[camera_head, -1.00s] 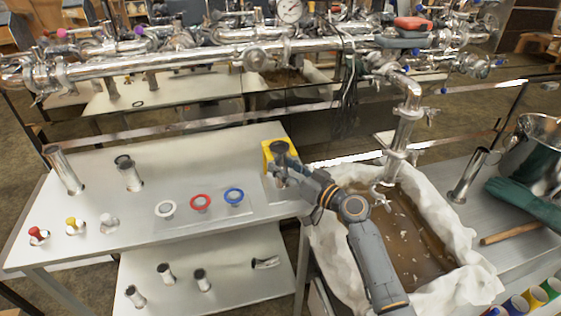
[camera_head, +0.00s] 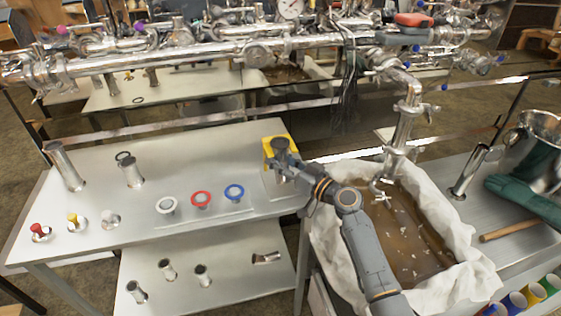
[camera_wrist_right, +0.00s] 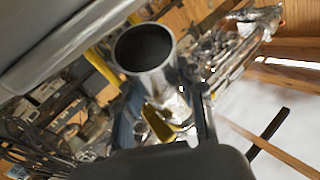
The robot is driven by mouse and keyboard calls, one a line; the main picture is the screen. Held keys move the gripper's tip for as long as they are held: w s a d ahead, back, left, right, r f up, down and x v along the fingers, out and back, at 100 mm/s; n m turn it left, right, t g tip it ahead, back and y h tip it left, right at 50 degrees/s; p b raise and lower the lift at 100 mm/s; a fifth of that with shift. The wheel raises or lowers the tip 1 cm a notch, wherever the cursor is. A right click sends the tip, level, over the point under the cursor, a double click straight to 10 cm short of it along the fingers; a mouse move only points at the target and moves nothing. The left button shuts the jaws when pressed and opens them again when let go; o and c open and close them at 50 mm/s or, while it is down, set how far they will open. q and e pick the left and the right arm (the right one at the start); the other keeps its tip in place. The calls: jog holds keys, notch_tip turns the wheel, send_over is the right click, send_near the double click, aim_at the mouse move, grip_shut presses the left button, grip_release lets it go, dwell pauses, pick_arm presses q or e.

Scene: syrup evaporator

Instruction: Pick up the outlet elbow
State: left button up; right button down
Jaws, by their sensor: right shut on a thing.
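My right gripper (camera_head: 281,150) is over the yellow holder (camera_head: 268,143) at the right end of the left table. In the right wrist view, a shiny steel pipe piece, which I take to be the outlet elbow (camera_wrist_right: 150,72), is between the fingers of my right gripper (camera_wrist_right: 165,112). Its round open mouth faces the camera. The gripper is shut on it. Yellow parts (camera_wrist_right: 158,125) show just behind it. In the head view the gripper mostly hides the piece, so I cannot tell whether it is clear of the holder. My left gripper is not in view.
White, red (camera_head: 201,199) and blue ring pieces lie left of the gripper. Steel tubes (camera_head: 66,168) stand farther left. A cloth-lined basin (camera_head: 443,222) of brown liquid is to the right, below a vertical outlet pipe (camera_head: 403,130). A long pipe assembly (camera_head: 190,55) spans the back.

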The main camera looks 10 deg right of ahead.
jog(key=shift+r, duration=0.65)
jog(key=shift+s, duration=0.25)
jog(key=s+d+f+m+t+h+b, duration=0.1)
jog(key=s+d+m+h, duration=0.3)
jog(key=s, duration=1.1)
jog(key=s+f+m+t+h+b, duration=0.15)
jog(key=s+h, duration=0.35)
jog(key=s, duration=0.9)
jog(key=w+a+r+n+g+y, duration=0.2)
jog(key=w+n+y, duration=0.3)
jog(key=w+y, duration=0.4)
jog(key=shift+r+x, duration=0.3)
jog(key=shift+x, duration=1.2)
jog(key=shift+d+n+g, duration=0.1)
jog(key=shift+n+g, duration=0.15)
